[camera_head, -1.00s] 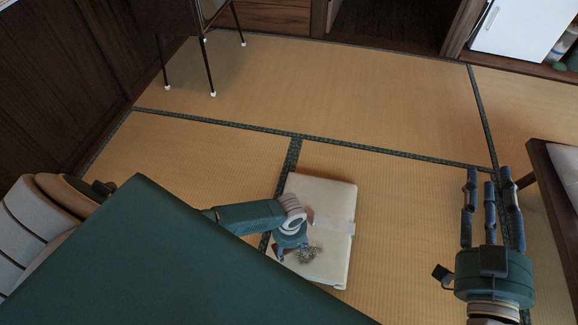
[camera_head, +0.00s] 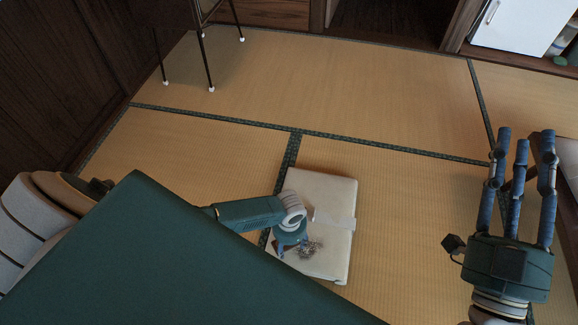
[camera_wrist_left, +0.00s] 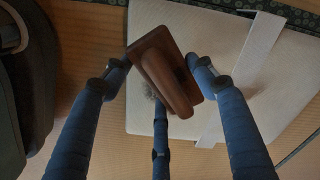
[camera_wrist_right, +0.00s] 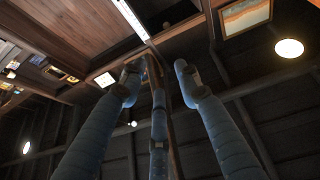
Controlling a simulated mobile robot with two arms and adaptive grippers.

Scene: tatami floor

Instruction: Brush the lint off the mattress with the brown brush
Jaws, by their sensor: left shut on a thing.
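The mattress (camera_head: 322,190) is a pale, flat, folded pad with a white band across it, lying on the tatami. A grey tangle of lint (camera_head: 310,250) lies on its lower part. My left gripper (camera_head: 291,243) is over the mattress beside the lint. In the left wrist view, its blue fingers are closed around the brown brush (camera_wrist_left: 168,82), a wooden block with a raised handle; the brush hides most of the lint (camera_wrist_left: 152,92) there. Whether the brush touches the mattress is unclear. My right gripper (camera_head: 520,150) is open, empty and raised at the right, fingers pointing up.
A dark wooden frame with a pale top (camera_head: 565,160) stands at the right edge, close to my right gripper. A thin-legged stand (camera_head: 205,55) is at the back left. A white cabinet (camera_head: 515,25) is at the back right. The tatami (camera_head: 400,105) behind the mattress is clear.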

